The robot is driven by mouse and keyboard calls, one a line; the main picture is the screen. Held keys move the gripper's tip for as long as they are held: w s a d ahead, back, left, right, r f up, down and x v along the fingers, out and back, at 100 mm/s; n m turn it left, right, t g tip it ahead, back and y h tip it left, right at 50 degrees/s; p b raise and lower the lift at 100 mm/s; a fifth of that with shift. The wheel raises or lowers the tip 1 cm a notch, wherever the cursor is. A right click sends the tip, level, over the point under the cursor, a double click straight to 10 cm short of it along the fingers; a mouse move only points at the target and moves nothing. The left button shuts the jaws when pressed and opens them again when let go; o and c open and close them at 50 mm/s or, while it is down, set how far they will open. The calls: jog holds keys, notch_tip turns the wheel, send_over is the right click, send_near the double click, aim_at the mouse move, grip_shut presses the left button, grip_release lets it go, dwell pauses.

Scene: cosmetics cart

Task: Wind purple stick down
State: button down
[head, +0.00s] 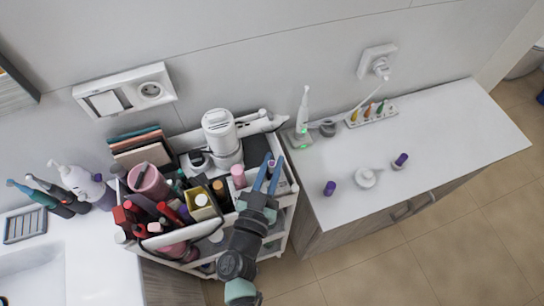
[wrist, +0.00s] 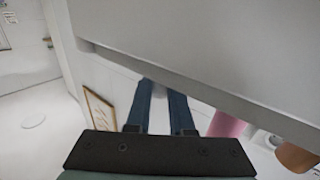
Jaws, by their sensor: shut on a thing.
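My gripper (head: 273,160) is over the right side of the cart, its two blue fingers pointing toward the wall. In the wrist view my gripper (wrist: 160,90) is shut on a small pale thing (wrist: 159,90), seen only in part between the fingertips; I cannot tell what it is. A purple-topped stick (head: 401,160) with a pale lower part is on the white counter. A short purple piece (head: 330,188) stands nearer the counter's left front edge. Both purple things are well to the right of my gripper and apart from it.
The cart (head: 285,222) is crowded with bottles and tubes. A pink cylinder (head: 238,176) is left of my fingers and also shows in the wrist view (wrist: 226,125). On the counter (head: 440,125) are a toothbrush (head: 303,108), a brush-head holder (head: 371,115) and a white round piece (head: 365,178).

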jog(key=shift+h, duration=0.3)
jog(key=c, duration=0.8)
grip_release()
jog(key=shift+o, duration=0.2)
jog(key=b+v, duration=0.2)
jog(key=v, duration=1.1)
jog(key=shift+r, duration=0.15)
